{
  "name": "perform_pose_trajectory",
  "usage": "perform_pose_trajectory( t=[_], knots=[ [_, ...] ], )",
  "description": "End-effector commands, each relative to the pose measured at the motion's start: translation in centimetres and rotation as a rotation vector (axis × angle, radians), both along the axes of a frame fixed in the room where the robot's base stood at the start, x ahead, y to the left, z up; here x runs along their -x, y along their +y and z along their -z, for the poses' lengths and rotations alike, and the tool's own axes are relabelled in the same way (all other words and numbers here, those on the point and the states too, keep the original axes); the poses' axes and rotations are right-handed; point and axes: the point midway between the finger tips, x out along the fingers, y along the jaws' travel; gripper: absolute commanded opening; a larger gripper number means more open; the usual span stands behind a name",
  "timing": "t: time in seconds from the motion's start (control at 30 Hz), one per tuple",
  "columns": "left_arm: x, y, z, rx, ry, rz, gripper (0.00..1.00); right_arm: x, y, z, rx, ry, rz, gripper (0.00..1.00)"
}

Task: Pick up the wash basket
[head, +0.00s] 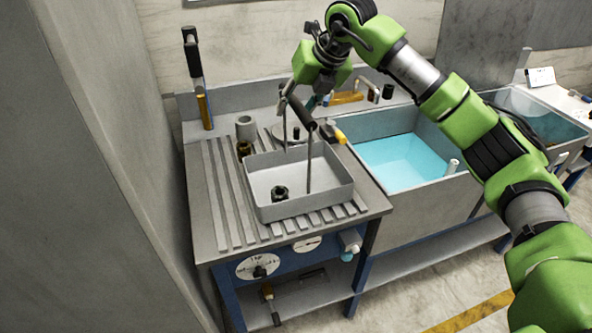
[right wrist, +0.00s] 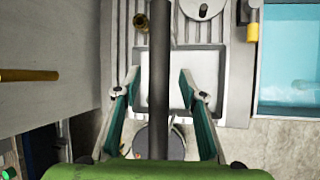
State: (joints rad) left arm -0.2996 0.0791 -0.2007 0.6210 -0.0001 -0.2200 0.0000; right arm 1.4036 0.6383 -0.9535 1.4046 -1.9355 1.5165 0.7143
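The wash basket (head: 325,203) is a shallow grey rectangular tray with a tall wire bail and a dark bar handle (head: 301,113). It sits on the ribbed drainboard, with a dark nut-like part (head: 279,193) inside. My right gripper (head: 310,97) is at the handle, above the basket. In the right wrist view, my right gripper (right wrist: 159,78) is open, its fingers on either side of the dark handle (right wrist: 159,55), with a gap to each. Whether the handle lies fully between the fingertips in depth I cannot tell. The basket floor (right wrist: 187,80) shows below. My left gripper is not in view.
A sink of blue water (head: 400,160) is right of the drainboard (head: 222,205). A grey wall (head: 95,170) rises close on the left.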

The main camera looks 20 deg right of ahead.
Motion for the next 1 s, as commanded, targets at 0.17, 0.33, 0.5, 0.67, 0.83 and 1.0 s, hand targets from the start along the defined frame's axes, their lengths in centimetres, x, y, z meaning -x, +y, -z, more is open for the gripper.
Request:
perform_pose_trajectory(
  t=[0.17, 0.33, 0.5, 0.67, 0.83, 1.0],
  knots=[
    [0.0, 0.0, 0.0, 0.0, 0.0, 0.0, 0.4, 0.0, 0.0, 0.0, 0.0, 0.0, 0.0, 0.38],
    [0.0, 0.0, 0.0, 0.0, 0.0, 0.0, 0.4, 0.0, 0.0, 0.0, 0.0, 0.0, 0.0, 0.0],
    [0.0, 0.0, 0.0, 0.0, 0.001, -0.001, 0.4, -0.1, 0.0, -0.3, -0.003, -0.005, 0.001, 0.0],
    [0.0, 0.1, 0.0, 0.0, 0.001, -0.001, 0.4, -0.1, 0.0, -0.3, -0.002, -0.005, 0.001, 0.0],
    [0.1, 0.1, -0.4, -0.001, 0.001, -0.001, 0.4, 0.0, 0.0, -0.6, -0.002, -0.004, 0.001, 0.0],
    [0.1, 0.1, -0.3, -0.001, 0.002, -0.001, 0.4, -0.1, 0.0, -1.5, -0.003, -0.008, 0.001, 0.0]
  ],
)
